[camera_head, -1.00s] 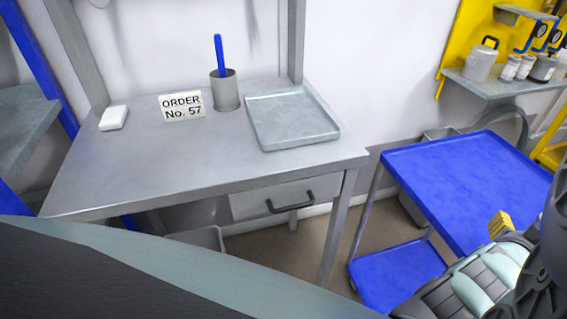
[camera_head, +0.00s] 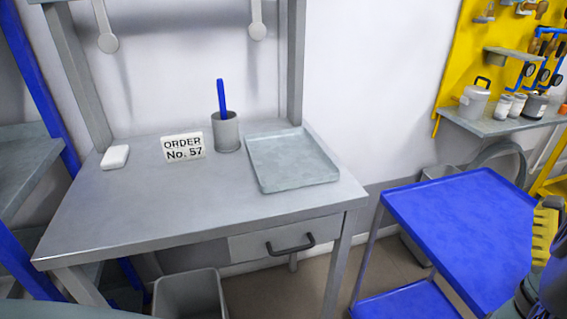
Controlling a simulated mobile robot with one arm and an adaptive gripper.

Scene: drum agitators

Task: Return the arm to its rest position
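My arm is at the lower right edge of the head view, mostly cut off by the frame. A dark finger-like part with a yellow ribbed piece (camera_head: 543,238) shows there, in front of the right side of the blue cart. It looks like part of my gripper, but the rest is out of frame. I cannot tell whether the gripper is open or shut, or whether it holds anything.
A grey workbench (camera_head: 110,205) bears a tray (camera_head: 292,160), a cup (camera_head: 227,133) with a blue pen, an order sign (camera_head: 184,147) and a white block (camera_head: 115,157). A blue cart (camera_head: 455,225) stands right. A bin (camera_head: 190,295) sits below.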

